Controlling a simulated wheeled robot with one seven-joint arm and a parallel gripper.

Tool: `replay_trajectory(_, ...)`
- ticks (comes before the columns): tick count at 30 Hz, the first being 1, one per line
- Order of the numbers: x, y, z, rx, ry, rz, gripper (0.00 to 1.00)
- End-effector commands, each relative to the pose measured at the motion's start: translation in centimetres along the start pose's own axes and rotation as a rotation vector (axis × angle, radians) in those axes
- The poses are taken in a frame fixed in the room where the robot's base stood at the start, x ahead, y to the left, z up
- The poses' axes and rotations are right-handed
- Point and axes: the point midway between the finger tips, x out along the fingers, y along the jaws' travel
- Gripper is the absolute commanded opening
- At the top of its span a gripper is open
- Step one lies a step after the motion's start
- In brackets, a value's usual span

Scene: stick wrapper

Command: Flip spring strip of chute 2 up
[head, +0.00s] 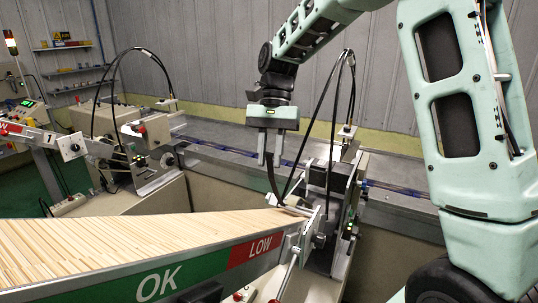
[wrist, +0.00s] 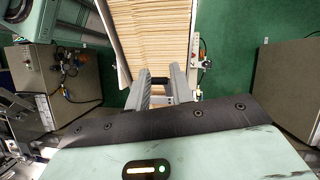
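My gripper (head: 269,162) points down above the lower end of the nearer chute (head: 213,268), which is labelled OK and LOW. Its two fingers are apart, with a gap between them; they also show in the wrist view (wrist: 162,90). A dark curved strip (head: 272,182), probably the spring strip, rises from the chute end to just under the fingers. I cannot tell whether it touches them. A dark piece shows between the fingers in the wrist view.
Many wooden sticks (head: 125,238) fill the chute. Black cables (head: 337,100) loop up beside the gripper from the right-hand mechanism (head: 330,185). A similar machine (head: 140,150) stands to the left. A long grey conveyor (head: 230,140) runs behind.

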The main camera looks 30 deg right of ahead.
Motion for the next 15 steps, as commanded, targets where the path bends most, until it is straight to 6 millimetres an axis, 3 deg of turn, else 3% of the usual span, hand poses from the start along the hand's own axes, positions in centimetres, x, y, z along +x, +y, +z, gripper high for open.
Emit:
replay_trajectory(10,-0.1,-0.1,0.1,-0.001,-0.001,0.001,0.27)
replay_trajectory(15,-2.0,-0.1,-0.1,-0.002,0.001,-0.002,0.27)
